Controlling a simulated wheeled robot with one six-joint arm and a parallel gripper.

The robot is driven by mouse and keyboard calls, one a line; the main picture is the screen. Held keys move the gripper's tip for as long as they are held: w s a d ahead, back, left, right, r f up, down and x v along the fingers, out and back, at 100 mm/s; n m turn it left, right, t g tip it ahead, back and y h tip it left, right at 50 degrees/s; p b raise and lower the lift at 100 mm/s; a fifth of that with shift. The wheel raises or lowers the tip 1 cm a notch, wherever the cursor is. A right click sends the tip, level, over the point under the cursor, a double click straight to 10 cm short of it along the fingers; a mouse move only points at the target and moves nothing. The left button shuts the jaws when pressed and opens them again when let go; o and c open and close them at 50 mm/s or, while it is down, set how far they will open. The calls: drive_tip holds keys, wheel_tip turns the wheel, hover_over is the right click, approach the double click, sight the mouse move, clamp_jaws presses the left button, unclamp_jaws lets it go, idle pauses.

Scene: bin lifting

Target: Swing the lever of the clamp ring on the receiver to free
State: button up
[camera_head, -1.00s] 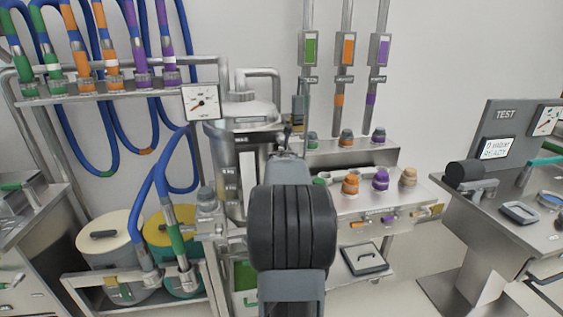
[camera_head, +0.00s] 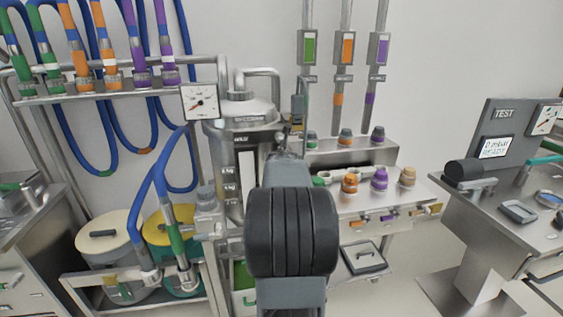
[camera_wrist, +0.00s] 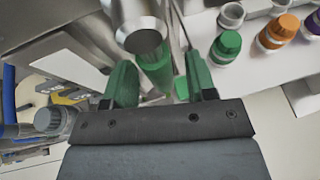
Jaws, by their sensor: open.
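The receiver (camera_head: 240,130) is a steel vessel with a lid, left of my arm in the head view. Its clamp ring (camera_head: 240,117) runs around the top, just under the lid. A grey fitting (camera_head: 297,108) with a yellowish mark stands at the ring's right side; I cannot tell whether it is the lever. In the wrist view my gripper (camera_wrist: 157,62) is open, its two green fingers apart. A steel tube end (camera_wrist: 142,37) and a green cylinder (camera_wrist: 154,68) show between or beyond the fingers; contact is unclear. My arm hides the fingers in the head view.
A steel bench (camera_head: 390,190) with green, orange, purple and tan caps stands to the right. Vertical pipes rise behind it. A gauge (camera_head: 201,102) and blue hoses (camera_head: 155,190) are left of the receiver. A test stand (camera_head: 510,150) is at far right.

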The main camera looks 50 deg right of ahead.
drive_tip(key=p+v, duration=0.3)
drive_tip(key=v, duration=0.9)
drive_tip(key=shift+a+p, duration=0.15)
drive_tip(key=shift+p, duration=0.2)
drive_tip(key=shift+s+r, duration=0.1)
drive_tip(key=shift+r, duration=0.05)
